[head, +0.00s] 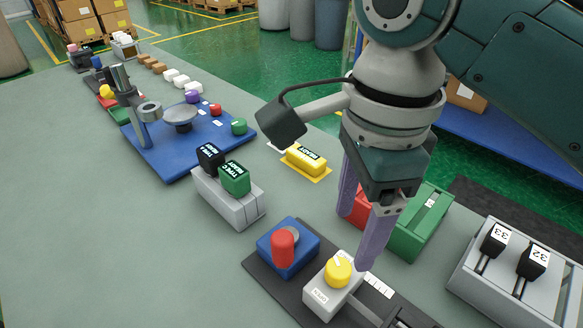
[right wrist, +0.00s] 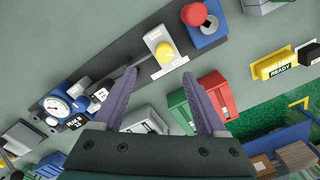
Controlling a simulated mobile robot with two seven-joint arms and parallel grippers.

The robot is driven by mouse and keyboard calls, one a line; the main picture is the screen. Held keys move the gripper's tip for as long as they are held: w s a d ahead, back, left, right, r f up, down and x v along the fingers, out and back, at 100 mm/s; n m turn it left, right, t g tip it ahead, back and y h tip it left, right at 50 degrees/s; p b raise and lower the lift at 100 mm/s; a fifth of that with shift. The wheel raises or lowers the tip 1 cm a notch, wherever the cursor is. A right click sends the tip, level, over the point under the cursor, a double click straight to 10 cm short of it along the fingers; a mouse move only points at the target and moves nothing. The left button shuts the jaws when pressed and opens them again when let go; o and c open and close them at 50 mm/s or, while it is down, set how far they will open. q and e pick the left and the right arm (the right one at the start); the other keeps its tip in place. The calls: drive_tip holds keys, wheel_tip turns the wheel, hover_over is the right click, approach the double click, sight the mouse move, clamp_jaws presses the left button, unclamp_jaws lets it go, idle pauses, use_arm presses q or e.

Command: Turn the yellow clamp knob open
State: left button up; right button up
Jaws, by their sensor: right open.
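The yellow clamp knob (head: 338,270) sits on a pale grey block labelled "OPEN" (head: 328,292), on a dark base plate beside a red button. A light line marks the knob's top. It also shows in the right wrist view (right wrist: 165,52), beyond the fingertips. My right gripper (head: 356,238) is open and empty, with its two purple fingers apart and pointing down. It hangs above and behind the knob in the head view, not around it. In the right wrist view the gap between its fingers (right wrist: 160,74) lies just short of the knob. My left gripper is not in view.
A red button on a blue box (head: 282,248) stands close beside the knob. Red and green boxes (head: 420,222) are just behind the fingers. A pressure gauge (right wrist: 58,106) is on the same plate. A lever box (head: 515,262) stands at right. The left table surface is clear.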

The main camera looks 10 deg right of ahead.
sight(341, 267)
drive_tip(key=shift+w+f+m, duration=0.5)
drive_tip(key=shift+w+f, duration=0.1)
drive_tip(key=shift+f, duration=0.1)
wheel_tip(341, 267, down, 8)
drive_tip(key=shift+s+d+f+b, duration=0.1)
drive_tip(key=shift+s+f+b, duration=0.05)
drive_tip(key=shift+b, duration=0.95)
drive_tip(key=shift+f, duration=0.5)
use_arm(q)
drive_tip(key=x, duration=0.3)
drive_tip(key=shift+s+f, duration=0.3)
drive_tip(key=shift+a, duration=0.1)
use_arm(e)
drive_tip(key=c, duration=0.3)
clamp_jaws()
